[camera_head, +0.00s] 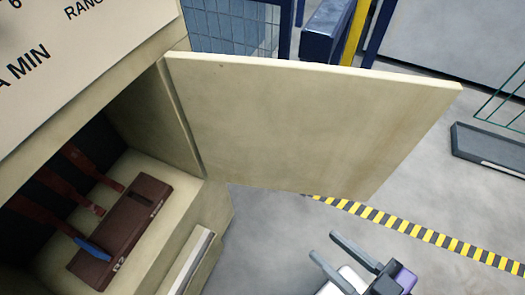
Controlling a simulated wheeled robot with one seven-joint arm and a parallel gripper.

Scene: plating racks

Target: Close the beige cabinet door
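The beige cabinet door (310,130) stands wide open, swung out to the right from its hinge edge on the beige cabinet (150,110). The cabinet's opening shows at the lower left, with a dark inside. My gripper (338,246) is at the bottom of the view, below the door's lower edge and apart from it in the picture. Its two grey fingers are spread apart with nothing between them. The lower part of my gripper is cut off by the frame.
Inside the cabinet is a dark red-brown block (122,228) with a blue piece at its end. A blue mesh fence (235,25) and a blue and yellow post stand behind. Yellow-black tape (425,235) crosses the grey floor. A dark tray (490,150) lies at right.

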